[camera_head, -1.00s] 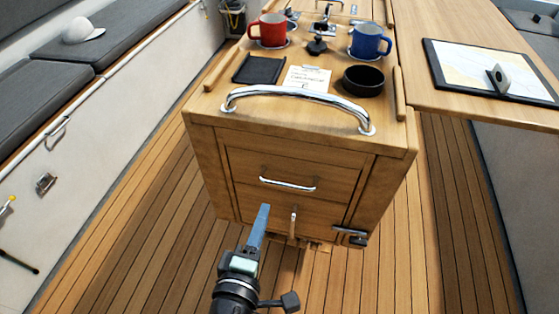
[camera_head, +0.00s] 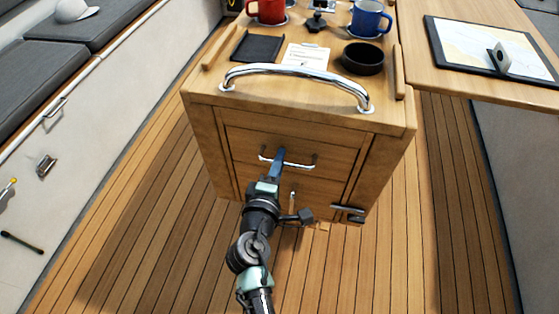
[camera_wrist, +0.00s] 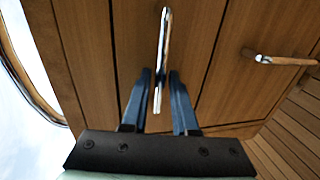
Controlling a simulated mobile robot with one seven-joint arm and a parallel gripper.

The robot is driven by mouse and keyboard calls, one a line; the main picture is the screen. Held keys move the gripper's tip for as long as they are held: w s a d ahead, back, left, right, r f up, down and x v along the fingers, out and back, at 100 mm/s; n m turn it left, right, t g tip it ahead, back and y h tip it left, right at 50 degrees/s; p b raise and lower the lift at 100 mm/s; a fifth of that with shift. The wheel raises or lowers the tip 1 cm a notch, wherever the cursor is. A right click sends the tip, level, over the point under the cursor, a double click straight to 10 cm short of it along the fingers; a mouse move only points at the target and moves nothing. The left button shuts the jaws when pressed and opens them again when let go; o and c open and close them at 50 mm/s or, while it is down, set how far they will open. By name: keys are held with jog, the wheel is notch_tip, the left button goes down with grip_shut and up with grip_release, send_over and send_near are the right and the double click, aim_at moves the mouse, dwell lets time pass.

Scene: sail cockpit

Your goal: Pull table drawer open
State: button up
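The wooden table cabinet (camera_head: 203,125) has an upper drawer (camera_head: 240,139) with a horizontal chrome bar handle (camera_head: 303,165). The drawer front looks flush with the cabinet, so it appears closed. My gripper (camera_head: 281,152) is at the left-middle part of this handle. In the wrist view the handle (camera_wrist: 165,35) runs between the two dark fingers of my gripper (camera_wrist: 160,74). The fingers stand apart on either side of the bar, with narrow gaps showing. Whether a finger touches the bar is hard to tell.
A second chrome handle (camera_head: 292,200) is on the panel below, partly beside my arm. A metal latch (camera_head: 348,213) sticks out at the lower right. A chrome grab rail (camera_head: 295,72) arches over the cabinet's front edge. Red and blue mugs stand on top. The plank floor around is clear.

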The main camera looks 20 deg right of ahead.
jog(key=shift+w+d, duration=0.1)
grip_shut()
dwell(1.4)
